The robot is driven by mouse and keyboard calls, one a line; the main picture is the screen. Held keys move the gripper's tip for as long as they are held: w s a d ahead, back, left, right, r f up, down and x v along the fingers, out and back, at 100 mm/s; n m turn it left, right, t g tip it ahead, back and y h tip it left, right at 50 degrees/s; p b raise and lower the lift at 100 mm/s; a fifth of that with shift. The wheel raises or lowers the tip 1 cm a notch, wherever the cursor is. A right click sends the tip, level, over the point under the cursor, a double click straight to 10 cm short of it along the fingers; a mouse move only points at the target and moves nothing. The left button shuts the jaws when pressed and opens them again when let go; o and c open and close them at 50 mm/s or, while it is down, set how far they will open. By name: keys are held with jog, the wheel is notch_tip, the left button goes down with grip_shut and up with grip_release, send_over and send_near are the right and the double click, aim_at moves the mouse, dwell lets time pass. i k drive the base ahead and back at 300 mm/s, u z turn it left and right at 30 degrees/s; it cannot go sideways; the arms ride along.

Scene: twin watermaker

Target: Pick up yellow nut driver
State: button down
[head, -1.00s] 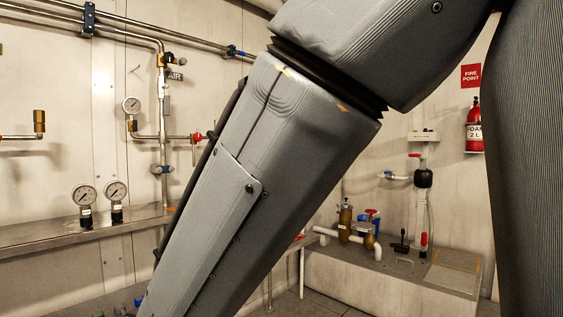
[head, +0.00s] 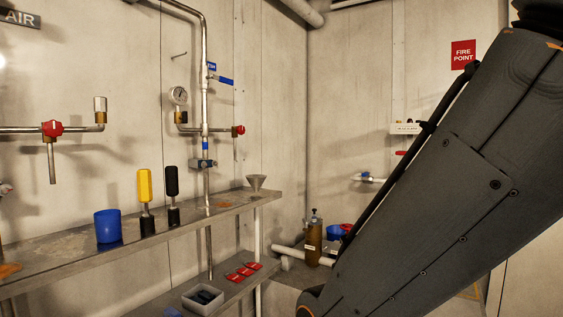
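The yellow nut driver (head: 145,187) stands upright on the metal shelf in the head view, left of the middle, with its yellow handle up and a dark lower end. A black-handled driver (head: 172,187) stands just to its right. A blue cup (head: 108,226) stands to its left. My arm fills the right side of the head view, well apart from the nut driver. My gripper is outside the picture.
The metal shelf (head: 60,257) runs along the wall, with a grey funnel (head: 256,182) at its far end. Below are a white bin (head: 203,299) and several red items (head: 243,270). Pipes with a gauge (head: 179,96) and a red valve (head: 52,128) project from the wall.

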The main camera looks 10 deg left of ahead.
aim_at(143, 175)
jog(key=z, duration=0.05)
jog(key=i, duration=1.35)
jog(key=u, duration=1.05)
jog(key=i, duration=1.05)
jog(key=u, duration=0.75)
